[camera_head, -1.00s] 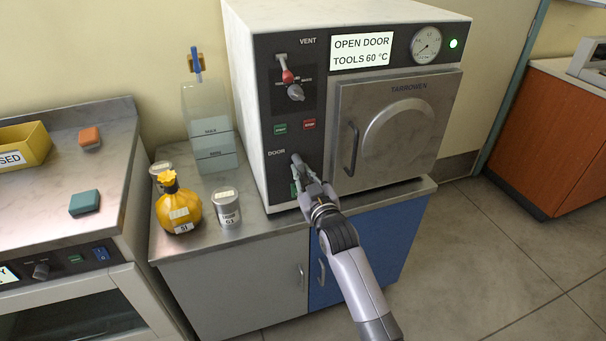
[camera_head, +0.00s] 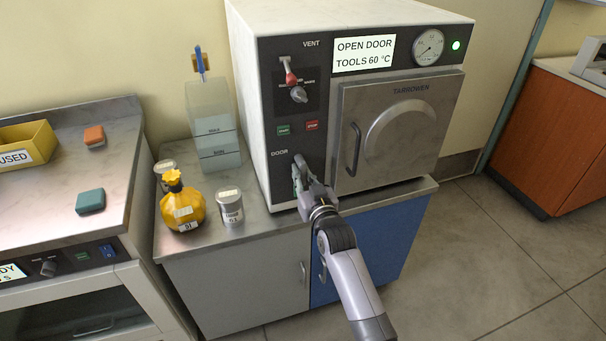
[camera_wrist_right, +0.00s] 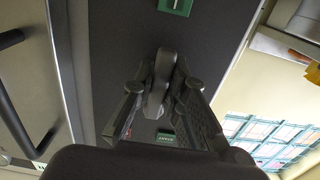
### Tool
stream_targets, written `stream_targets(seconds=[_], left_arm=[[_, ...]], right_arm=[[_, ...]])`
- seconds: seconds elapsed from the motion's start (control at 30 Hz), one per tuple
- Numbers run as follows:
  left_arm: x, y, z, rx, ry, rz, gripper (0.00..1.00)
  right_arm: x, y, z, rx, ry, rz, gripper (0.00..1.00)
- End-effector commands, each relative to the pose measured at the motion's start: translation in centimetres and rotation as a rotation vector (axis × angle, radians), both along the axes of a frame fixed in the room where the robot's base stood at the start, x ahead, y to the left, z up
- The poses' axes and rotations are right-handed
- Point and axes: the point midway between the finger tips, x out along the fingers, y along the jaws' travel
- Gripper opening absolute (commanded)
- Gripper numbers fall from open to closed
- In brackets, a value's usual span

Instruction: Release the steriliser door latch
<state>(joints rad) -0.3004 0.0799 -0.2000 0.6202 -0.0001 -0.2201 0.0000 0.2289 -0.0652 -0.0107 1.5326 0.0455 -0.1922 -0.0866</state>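The steriliser (camera_head: 345,20) is a white box with a dark control panel; its grey door (camera_head: 430,155) looks closed. The door latch (camera_head: 299,161) is a small grey lever under the word DOOR, low on the panel. My right gripper (camera_head: 303,181) is at this latch, and its fingers cover the lower part of it. In the right wrist view the latch (camera_wrist_right: 158,84) stands between the two fingers, which close in on it from both sides and appear to touch it. The lever's pivot is partly hidden. My left gripper is not in view.
A door handle (camera_head: 354,150) stands just right of the latch. A vent lever (camera_head: 290,78) and green and red buttons are above. A yellow bottle (camera_head: 182,205), a grey canister (camera_head: 230,208) and a clear tank (camera_head: 213,125) stand on the bench to the left.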

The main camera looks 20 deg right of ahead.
Motion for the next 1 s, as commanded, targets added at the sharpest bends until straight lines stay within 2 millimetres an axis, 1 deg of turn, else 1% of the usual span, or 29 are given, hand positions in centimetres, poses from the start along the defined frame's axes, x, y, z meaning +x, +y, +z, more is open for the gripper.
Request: stream_targets(seconds=[0.03, 0.27, 0.53, 0.63, 0.77, 0.87, 1.0], left_arm=[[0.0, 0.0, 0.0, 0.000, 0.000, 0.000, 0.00], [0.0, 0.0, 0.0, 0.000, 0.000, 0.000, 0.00], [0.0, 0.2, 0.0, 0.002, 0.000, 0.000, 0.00], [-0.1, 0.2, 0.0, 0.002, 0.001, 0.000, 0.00], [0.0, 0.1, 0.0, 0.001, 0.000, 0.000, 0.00], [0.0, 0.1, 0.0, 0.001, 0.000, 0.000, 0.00], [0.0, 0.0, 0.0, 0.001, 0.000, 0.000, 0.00]], right_arm=[[0.0, 0.0, 0.0, 0.000, 0.000, 0.000, 0.18], [0.0, 0.0, 0.0, -0.003, 0.000, 0.000, 0.33], [0.0, 0.0, 0.0, -0.004, 0.000, 0.000, 0.33], [-0.4, 0.0, -0.1, -0.004, 0.001, 0.000, 0.33], [-2.0, 0.0, -0.1, -0.004, 0.001, 0.000, 0.33], [-3.9, -0.1, -0.2, -0.004, 0.002, 0.000, 0.33], [-7.0, -0.2, -0.2, -0.005, 0.003, 0.000, 0.33]])
